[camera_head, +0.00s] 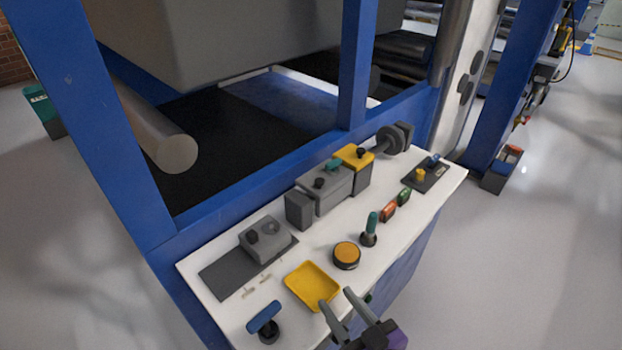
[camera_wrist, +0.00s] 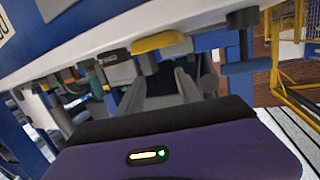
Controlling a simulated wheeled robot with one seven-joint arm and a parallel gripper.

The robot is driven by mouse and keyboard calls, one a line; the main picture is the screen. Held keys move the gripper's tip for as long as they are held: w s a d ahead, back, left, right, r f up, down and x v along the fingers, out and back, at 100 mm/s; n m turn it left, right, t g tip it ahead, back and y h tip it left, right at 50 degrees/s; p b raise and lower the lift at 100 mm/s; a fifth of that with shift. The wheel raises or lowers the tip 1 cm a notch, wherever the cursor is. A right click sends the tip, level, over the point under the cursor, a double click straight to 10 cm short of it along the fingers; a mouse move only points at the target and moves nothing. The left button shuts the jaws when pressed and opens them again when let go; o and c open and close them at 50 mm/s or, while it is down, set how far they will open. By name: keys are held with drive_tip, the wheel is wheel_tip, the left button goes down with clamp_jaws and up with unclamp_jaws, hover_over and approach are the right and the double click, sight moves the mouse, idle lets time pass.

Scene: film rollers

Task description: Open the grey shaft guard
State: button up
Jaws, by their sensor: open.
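A grey box-shaped cover (camera_head: 327,190) with a black knob and a green part on top stands at the back of the white bench, between a dark grey block and a yellow cover. It looks like the grey shaft guard and appears closed. Another grey box (camera_head: 262,243) with a black knob sits on a dark plate at the left; I cannot tell its role. My gripper (camera_head: 337,299) is open and empty at the bench's front edge, beside the yellow tray and well short of the grey cover. In the wrist view both fingers (camera_wrist: 158,85) show with nothing held between them.
On the white bench (camera_head: 222,304) are a yellow tray (camera_head: 312,285), a blue T-handle (camera_head: 264,318), an orange button (camera_head: 347,254), a green-topped lever (camera_head: 371,227) and a yellow cover (camera_head: 355,157). A blue frame post (camera_head: 355,65) rises behind. Bare floor lies right of the bench.

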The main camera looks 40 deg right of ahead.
drive_tip(key=shift+m+h, duration=0.4)
drive_tip(key=shift+h, duration=0.4)
drive_tip(key=w+d+r, duration=0.1)
drive_tip(key=w+d, duration=0.1)
drive_tip(key=w, duration=0.1)
drive_tip(key=w+d+r, duration=0.1)
drive_tip(key=w+d, duration=0.2)
drive_tip(key=w, duration=0.1)
drive_tip(key=w+d+r, duration=0.1)
drive_tip(key=w+d, duration=0.2)
drive_tip(key=shift+w+p, duration=0.35)
drive_tip(key=shift+p, duration=0.05)
drive_tip(key=t, duration=0.1)
approach(322, 183)
drive_tip(key=w, duration=0.4)
drive_tip(key=shift+h, duration=0.4)
drive_tip(key=p+x, duration=0.1)
drive_tip(key=x, duration=0.2)
drive_tip(key=p+x, duration=0.1)
drive_tip(key=x, duration=0.3)
drive_tip(key=shift+d+p, duration=0.3)
drive_tip(key=shift+d, duration=0.2)
clamp_jaws()
